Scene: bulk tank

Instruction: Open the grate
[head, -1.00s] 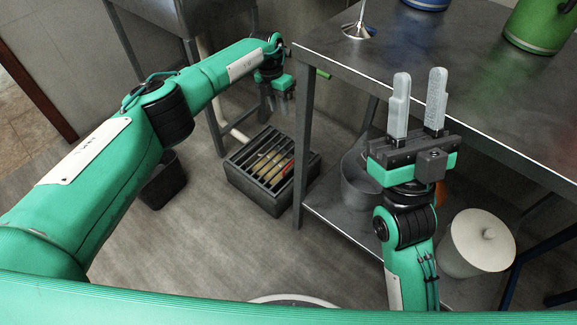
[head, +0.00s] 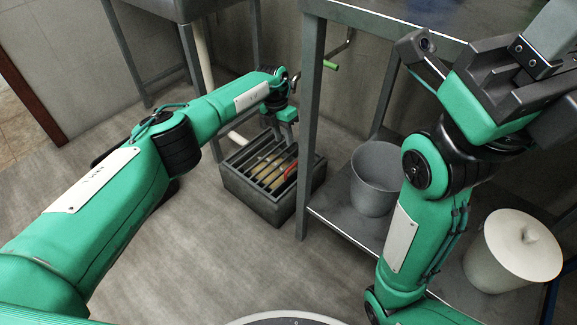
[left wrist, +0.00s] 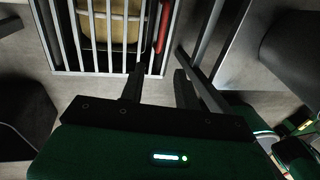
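A dark box-like floor unit (head: 248,204) stands on the floor left of the table leg, with a barred grate (head: 245,168) across its top. A red bar (head: 291,171) shows at the grate's right side; it also shows in the left wrist view (left wrist: 164,26). Tan material lies below the bars. My left gripper (head: 284,140) is over the far part of the grate. In the left wrist view my left gripper (left wrist: 160,84) is open and empty, fingers apart near the grate's edge and the red bar. My right gripper (head: 560,65) is partly cut off at the upper right.
A metal table (head: 311,120) stands close right of the floor unit, its leg beside it. A grey pot (head: 376,178) and a white lidded container (head: 520,252) stand on the lower shelf. The floor (head: 180,240) in front is clear.

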